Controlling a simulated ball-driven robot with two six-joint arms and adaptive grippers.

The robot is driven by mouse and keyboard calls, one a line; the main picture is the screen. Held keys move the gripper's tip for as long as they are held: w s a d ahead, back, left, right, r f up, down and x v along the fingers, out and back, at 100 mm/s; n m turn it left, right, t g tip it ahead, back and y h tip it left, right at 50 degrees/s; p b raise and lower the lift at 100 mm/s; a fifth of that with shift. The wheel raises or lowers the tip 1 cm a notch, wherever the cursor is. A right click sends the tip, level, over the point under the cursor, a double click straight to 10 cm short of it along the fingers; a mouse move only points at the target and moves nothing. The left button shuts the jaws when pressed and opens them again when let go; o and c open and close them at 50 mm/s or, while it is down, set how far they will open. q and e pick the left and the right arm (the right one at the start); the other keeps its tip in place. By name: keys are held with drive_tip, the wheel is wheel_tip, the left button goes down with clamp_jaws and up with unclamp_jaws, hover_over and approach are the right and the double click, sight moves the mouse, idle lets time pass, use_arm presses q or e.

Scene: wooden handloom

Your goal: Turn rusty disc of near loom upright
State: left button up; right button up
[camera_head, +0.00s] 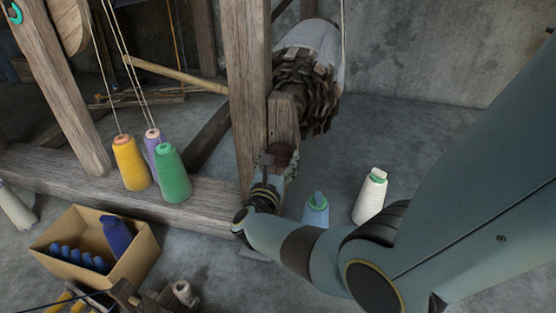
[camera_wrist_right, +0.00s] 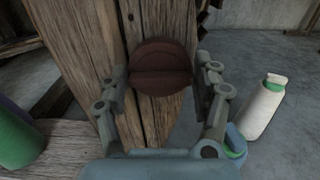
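The rusty disc (camera_wrist_right: 160,68) is dark red-brown and round, on the loom's wooden post (camera_wrist_right: 145,25). In the right wrist view a raised bar crosses its face roughly level. In the head view the disc (camera_head: 281,154) is small and partly hidden by my right gripper (camera_head: 279,163). In the right wrist view my right gripper (camera_wrist_right: 160,82) is open, with one finger on each side of the disc. I cannot tell whether the fingers touch its rim. My left gripper is not in view.
Yellow (camera_head: 130,163) and green (camera_head: 172,175) thread cones stand on the loom's lower beam (camera_head: 60,170). A white cone (camera_head: 370,196) and a blue cone (camera_head: 316,210) stand on the floor near my right arm. A cardboard box (camera_head: 135,262) sits at lower left.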

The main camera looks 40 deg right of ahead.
drive_tip(key=c, duration=0.5)
